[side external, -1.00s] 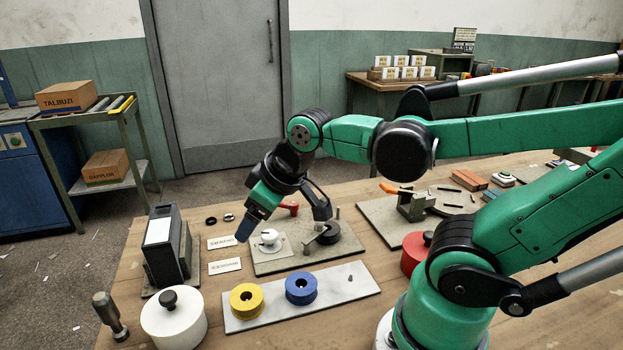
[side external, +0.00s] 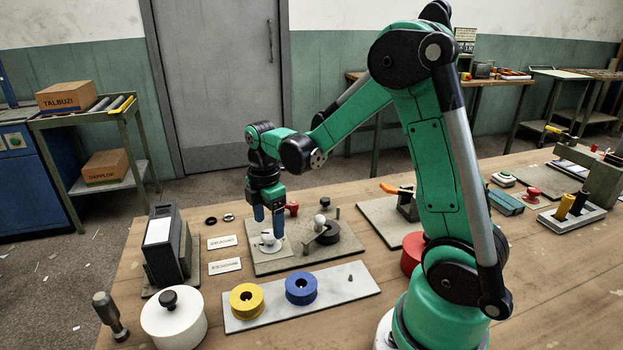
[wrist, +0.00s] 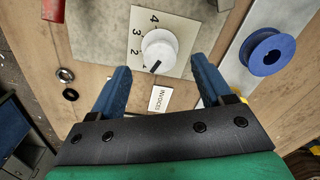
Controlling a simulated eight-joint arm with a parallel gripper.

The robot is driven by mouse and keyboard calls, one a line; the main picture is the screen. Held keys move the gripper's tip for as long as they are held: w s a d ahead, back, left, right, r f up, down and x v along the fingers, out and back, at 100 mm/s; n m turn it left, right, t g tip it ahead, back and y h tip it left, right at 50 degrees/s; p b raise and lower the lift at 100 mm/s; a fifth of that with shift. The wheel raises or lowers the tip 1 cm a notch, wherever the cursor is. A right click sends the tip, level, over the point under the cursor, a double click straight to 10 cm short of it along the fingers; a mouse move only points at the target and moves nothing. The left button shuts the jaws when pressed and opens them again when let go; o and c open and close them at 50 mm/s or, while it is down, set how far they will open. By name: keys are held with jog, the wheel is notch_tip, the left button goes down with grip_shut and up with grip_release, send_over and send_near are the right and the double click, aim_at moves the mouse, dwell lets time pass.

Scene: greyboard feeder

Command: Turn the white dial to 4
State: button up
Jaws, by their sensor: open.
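The white dial (wrist: 160,46) sits on a pale square plate (wrist: 182,28) marked 1 to 4. Its dark pointer line points down-left in the wrist view, near the 1; the 4 is at the top. My gripper (wrist: 161,70) is open and empty, its blue fingers apart to the left and right of the dial, tips just short of its middle in the picture. In the side view the gripper (side external: 268,218) points down at the dial (side external: 268,238), partly covering it. I cannot tell whether a finger touches it.
The grey board (side external: 262,266) also carries a red handle (side external: 292,208) and a black round part with a lever (side external: 327,233). Yellow (side external: 246,300) and blue (side external: 301,288) spools stand in front. A dark upright box (side external: 168,248) is at left.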

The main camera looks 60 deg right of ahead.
jog(key=shift+f, duration=1.15)
grip_shut()
